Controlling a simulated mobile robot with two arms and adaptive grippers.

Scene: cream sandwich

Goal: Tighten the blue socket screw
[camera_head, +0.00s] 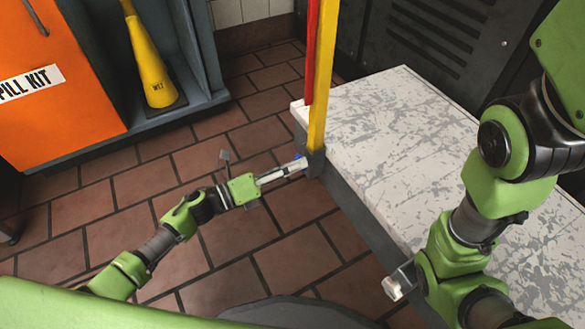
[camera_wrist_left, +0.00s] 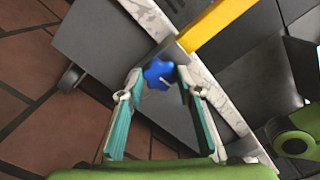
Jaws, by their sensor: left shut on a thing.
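The blue socket screw shows in the left wrist view as a star-shaped blue knob (camera_wrist_left: 158,74) beside the yellow post. My left gripper (camera_wrist_left: 160,74) has its two fingers closed on either side of the knob. In the head view my left gripper (camera_head: 300,165) reaches right to the foot of the yellow post (camera_head: 322,85). Only a small bit of the blue knob (camera_head: 297,156) shows there, behind the fingers. The screw's shaft is hidden.
The scuffed white tabletop (camera_head: 390,130) lies right of the post. A red bar (camera_head: 311,50) stands beside the post. A yellow cone (camera_head: 150,60) stands in a grey shelf next to an orange cabinet (camera_head: 50,90). The tiled floor (camera_head: 195,245) around my left arm is clear.

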